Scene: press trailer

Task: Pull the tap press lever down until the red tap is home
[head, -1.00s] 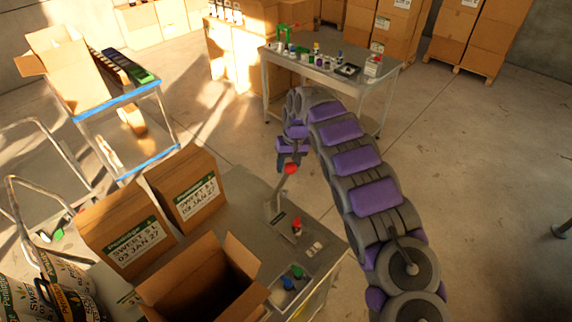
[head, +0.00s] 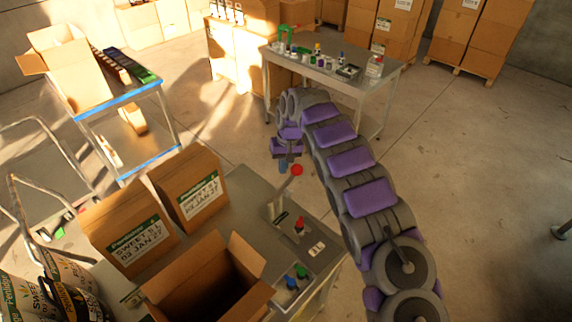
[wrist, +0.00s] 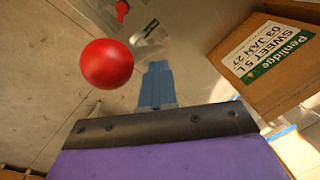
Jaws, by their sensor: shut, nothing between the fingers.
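The tap press lever ends in a red ball knob (head: 297,170), above the far edge of the grey bench. The knob is large in the wrist view (wrist: 106,64), left of my gripper (wrist: 156,82) and apart from it in the picture. My gripper's blue fingers are shut and empty. In the head view my gripper (head: 283,165) hangs just left of the knob. The red tap (head: 300,223) stands upright on the press at the bench's right part. A smaller red piece also shows at the top of the wrist view (wrist: 121,8); I cannot tell whether it is the tap.
Two closed cartons (head: 190,187) and an open carton (head: 210,284) crowd the bench's left and front. A tray with blue and green parts (head: 293,282) lies at its right. A second table (head: 330,65) stands behind. The floor at right is clear.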

